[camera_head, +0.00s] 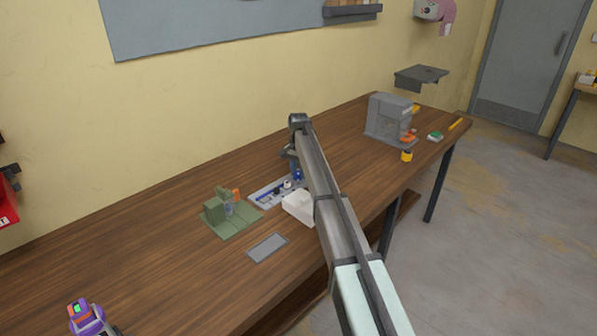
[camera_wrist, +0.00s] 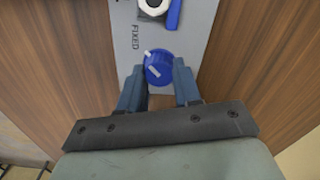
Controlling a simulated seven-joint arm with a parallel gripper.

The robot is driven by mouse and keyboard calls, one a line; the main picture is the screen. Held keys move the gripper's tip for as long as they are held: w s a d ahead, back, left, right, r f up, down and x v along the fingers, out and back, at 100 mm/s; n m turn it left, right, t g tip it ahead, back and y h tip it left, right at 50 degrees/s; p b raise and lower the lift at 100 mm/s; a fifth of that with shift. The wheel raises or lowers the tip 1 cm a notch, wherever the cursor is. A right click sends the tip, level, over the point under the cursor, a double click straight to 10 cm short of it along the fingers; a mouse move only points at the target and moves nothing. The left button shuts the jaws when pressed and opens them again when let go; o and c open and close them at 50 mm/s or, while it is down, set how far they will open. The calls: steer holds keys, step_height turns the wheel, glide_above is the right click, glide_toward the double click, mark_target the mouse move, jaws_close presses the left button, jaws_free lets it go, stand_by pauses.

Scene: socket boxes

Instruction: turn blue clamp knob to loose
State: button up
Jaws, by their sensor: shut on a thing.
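The blue clamp knob (camera_wrist: 159,68) is round, with a white pointer mark, and sits on a grey plate (camera_wrist: 127,15) lettered "FIXED". In the wrist view my gripper (camera_wrist: 160,82) has one finger on each side of the knob and is shut on it. The white mark on the knob slants toward the upper left. A blue bar and a white ring (camera_wrist: 153,6) show at the plate's top edge. In the head view the plate (camera_head: 258,193) lies on the table, and my gripper (camera_head: 294,172) is at its right end. My arm hides part of the plate there, and the knob is hard to make out.
A white block (camera_head: 298,207) stands just in front of the plate. A green fixture (camera_head: 229,217) is to its left, with a flat grey pad (camera_head: 267,247) in front. A grey machine (camera_head: 388,118) and a yellow part (camera_head: 406,156) stand far right. The table's left back area is clear.

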steer(key=n, duration=0.4)
steer(key=shift+n, duration=0.3)
steer(key=n, duration=0.4)
steer(key=shift+a+n, duration=0.1)
steer(key=shift+n, duration=0.2)
steer(key=n, duration=0.4)
steer(key=shift+n, duration=0.3)
steer(key=shift+a+n, duration=0.1)
steer(key=shift+n, duration=2)
steer(key=o, duration=1.1)
steer(key=shift+c, duration=0.2)
